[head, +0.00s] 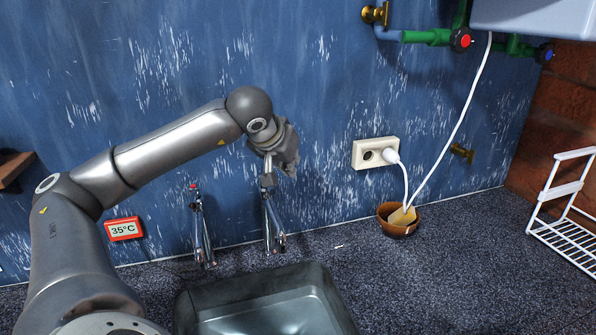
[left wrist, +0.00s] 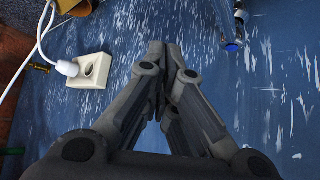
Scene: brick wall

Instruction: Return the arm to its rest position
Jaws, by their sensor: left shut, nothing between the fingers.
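My left arm comes in from the left across the blue wall. My left gripper (head: 287,158) is above the sink area, close to the wall and just over the top of the right tap (head: 270,215). I cannot tell from the head view whether it touches that tap. In the left wrist view the left gripper's fingers (left wrist: 165,52) come together at the tips, shut with nothing between them. A tap with a blue mark (left wrist: 232,38) shows to the right of the fingertips, apart from them. My right gripper is in neither view.
A left tap (head: 203,230) stands beside the right one, behind a metal sink (head: 205,304). A socket (head: 376,152) with a plugged-in white cable is on the wall. A brown bowl (head: 399,229) and white rack (head: 574,235) stand on the speckled counter (head: 440,290). A red-framed 35°C display (head: 123,229) is left.

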